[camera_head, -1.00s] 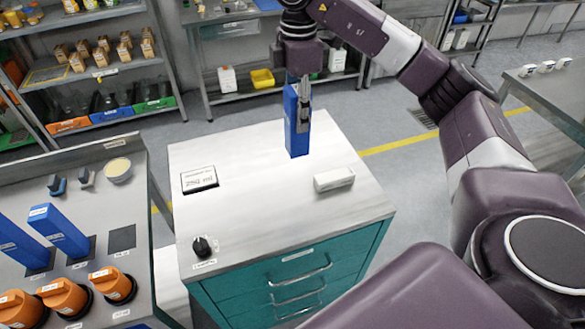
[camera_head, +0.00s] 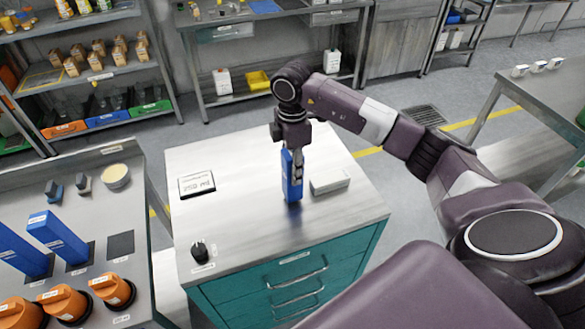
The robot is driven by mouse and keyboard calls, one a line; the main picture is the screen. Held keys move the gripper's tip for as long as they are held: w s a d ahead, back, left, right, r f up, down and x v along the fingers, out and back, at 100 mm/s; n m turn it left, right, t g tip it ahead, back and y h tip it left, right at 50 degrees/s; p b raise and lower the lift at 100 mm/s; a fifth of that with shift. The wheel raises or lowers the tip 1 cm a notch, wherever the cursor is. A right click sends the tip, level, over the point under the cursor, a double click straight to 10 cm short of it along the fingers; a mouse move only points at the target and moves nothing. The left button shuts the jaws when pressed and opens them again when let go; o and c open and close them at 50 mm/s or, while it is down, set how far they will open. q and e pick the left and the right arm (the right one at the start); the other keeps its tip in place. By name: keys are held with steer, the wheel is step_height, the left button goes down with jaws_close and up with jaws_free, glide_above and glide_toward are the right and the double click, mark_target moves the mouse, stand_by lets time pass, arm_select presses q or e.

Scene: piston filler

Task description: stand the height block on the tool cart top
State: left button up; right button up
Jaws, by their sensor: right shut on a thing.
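The blue height block (camera_head: 291,182) is upright at the middle of the tool cart top (camera_head: 245,215). My right gripper (camera_head: 298,172) is shut on the block's upper part from above. The block's lower end is at or just above the cart top; I cannot tell whether it touches. My left gripper is not in view.
On the cart top are a white box (camera_head: 330,181) right beside the block, a framed display (camera_head: 197,184) and a black knob (camera_head: 199,251). A bench at left holds two more blue blocks (camera_head: 57,238) and orange parts (camera_head: 113,289). The cart's front middle is clear.

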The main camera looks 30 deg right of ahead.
steer(key=shift+f, duration=0.6)
steer(key=o, duration=1.3)
steer(key=shift+f, duration=0.1)
step_height(320, 180, up, 11)
steer(key=b, duration=0.3)
steer(key=shift+r, duration=0.65)
